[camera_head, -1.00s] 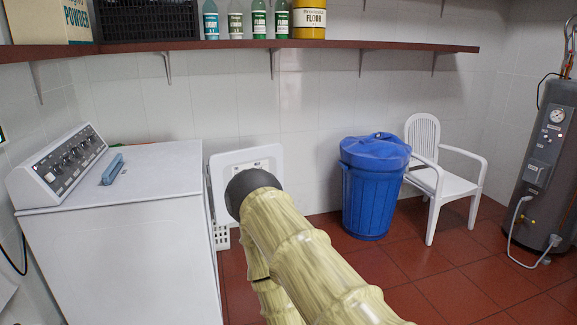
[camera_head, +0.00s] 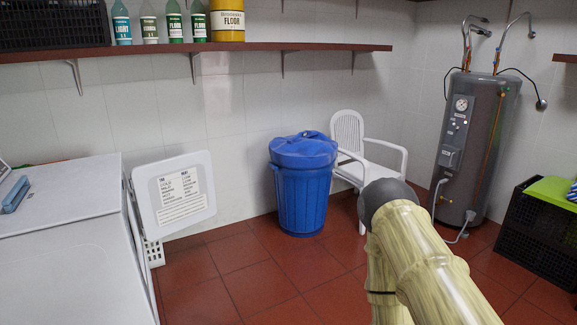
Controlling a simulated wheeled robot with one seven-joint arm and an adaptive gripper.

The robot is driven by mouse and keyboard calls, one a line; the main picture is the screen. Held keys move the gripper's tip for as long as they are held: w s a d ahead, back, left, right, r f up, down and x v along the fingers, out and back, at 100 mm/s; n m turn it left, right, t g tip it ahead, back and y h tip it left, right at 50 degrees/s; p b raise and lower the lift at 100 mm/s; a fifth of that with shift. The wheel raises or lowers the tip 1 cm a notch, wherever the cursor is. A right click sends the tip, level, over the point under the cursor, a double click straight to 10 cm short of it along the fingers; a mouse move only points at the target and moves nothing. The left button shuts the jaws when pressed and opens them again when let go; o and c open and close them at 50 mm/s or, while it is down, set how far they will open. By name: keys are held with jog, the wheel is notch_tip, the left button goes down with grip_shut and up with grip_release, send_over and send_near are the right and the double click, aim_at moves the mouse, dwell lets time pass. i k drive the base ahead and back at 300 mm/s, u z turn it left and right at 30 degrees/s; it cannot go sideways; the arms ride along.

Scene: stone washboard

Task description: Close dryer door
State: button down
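The white dryer (camera_head: 70,255) stands at the left, its front facing right. Its square white door (camera_head: 176,219) stands open at the far end of the front, with a printed label on the side facing me. My arm (camera_head: 425,255) reaches in from the lower right, well to the right of the door and apart from it. My gripper does not show; only arm links are in view. The dryer's opening cannot be seen from this angle.
A blue bin (camera_head: 303,190) and a white chair (camera_head: 352,142) stand by the back wall. A grey water heater (camera_head: 478,140) and black crates (camera_head: 540,235) are at the right. A blue brush (camera_head: 16,194) lies on the dryer. The red floor (camera_head: 255,270) before the door is clear.

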aim_at(173, 194)
jog(key=z, duration=0.9)
jog(key=i, duration=3.8)
jog(key=u, duration=2.35)
jog(key=i, duration=1.7)
jog(key=z, duration=0.05)
